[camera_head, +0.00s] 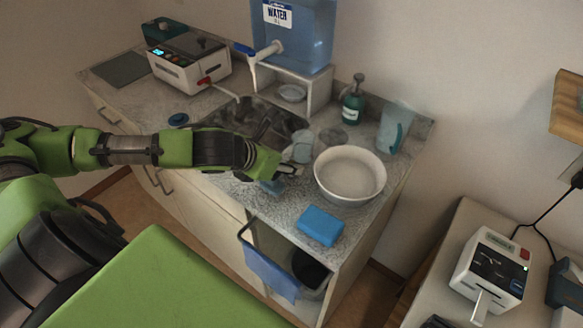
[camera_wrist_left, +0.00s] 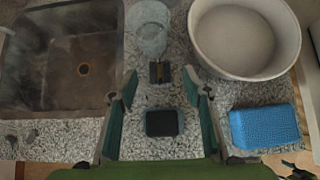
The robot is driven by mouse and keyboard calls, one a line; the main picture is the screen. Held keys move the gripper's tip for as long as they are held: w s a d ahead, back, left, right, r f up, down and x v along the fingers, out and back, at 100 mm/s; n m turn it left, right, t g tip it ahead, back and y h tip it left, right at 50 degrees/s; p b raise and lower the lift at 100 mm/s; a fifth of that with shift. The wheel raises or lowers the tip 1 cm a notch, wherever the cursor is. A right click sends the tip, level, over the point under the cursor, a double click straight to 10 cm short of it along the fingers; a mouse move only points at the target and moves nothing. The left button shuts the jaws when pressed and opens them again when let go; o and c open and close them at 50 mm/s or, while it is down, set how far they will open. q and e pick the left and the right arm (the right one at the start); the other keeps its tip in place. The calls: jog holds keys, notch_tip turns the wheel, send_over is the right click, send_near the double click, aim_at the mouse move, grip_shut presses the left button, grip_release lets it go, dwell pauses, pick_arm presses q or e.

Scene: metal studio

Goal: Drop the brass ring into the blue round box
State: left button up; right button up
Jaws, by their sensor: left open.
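My left gripper (camera_head: 288,170) is over the counter between the sink and the white bowl. In the left wrist view its fingers (camera_wrist_left: 160,86) are spread apart with nothing held. Just beyond and between the fingertips is a small dark piece with a brownish strip (camera_wrist_left: 159,72); I cannot tell if this is the brass ring. A dark square block with a bluish edge (camera_wrist_left: 162,123) lies between the fingers. A small round dark-blue object (camera_head: 178,119) sits on the counter left of the sink; it may be the blue round box. My right gripper is not in view.
The white bowl (camera_head: 350,175) and a blue block (camera_head: 320,226) stand close to the right. A clear glass (camera_wrist_left: 150,35) is ahead of the fingers. The sink (camera_wrist_left: 75,65) is at left. An open drawer or bin with a blue cloth (camera_head: 270,272) is below.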

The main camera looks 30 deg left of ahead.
aim_at(292, 161)
pick_arm(q)
jog(key=shift+p+x, duration=0.35)
jog(key=shift+x, duration=2)
jog(key=shift+s, duration=0.15)
jog(key=c, duration=1)
jog(key=shift+r, duration=0.6)
jog(key=shift+s+d+r+p, duration=0.7)
jog(key=shift+s+r+p, duration=1.25)
jog(key=shift+s+p, duration=0.3)
jog(key=shift+s+d+r+p, duration=0.7)
jog(key=shift+s+r+p, duration=1.25)
jog(key=shift+s+p, duration=0.35)
jog(key=shift+s+d+r+p, duration=0.7)
jog(key=shift+s+r+p, duration=1.35)
jog(key=shift+p, duration=0.35)
